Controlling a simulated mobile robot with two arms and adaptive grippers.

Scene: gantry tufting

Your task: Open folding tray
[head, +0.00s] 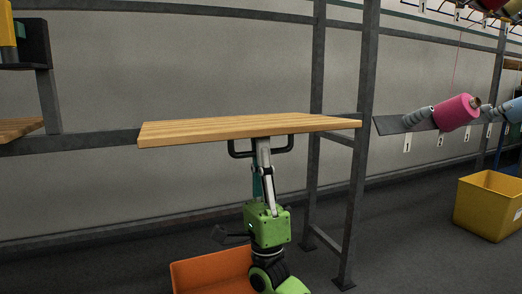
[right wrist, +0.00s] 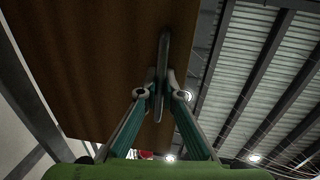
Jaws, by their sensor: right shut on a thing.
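The folding tray (head: 240,126) is a light wooden board beside the grey metal frame, and it looks about level. A black handle (head: 236,154) hangs under its near edge. My right gripper (head: 262,145) reaches up from below and is shut on this handle. In the right wrist view the tray's dark underside (right wrist: 100,50) fills the upper left, and the handle (right wrist: 163,50) runs edge-on between the fingertips (right wrist: 161,92). The tray's hinge or brackets are hidden. My left gripper is not in view.
Grey uprights (head: 361,150) stand at the tray's right end. An orange bin (head: 205,273) sits on the floor below, partly behind my right arm. A yellow bin (head: 480,208) and a pink yarn cone (head: 456,112) are at the right.

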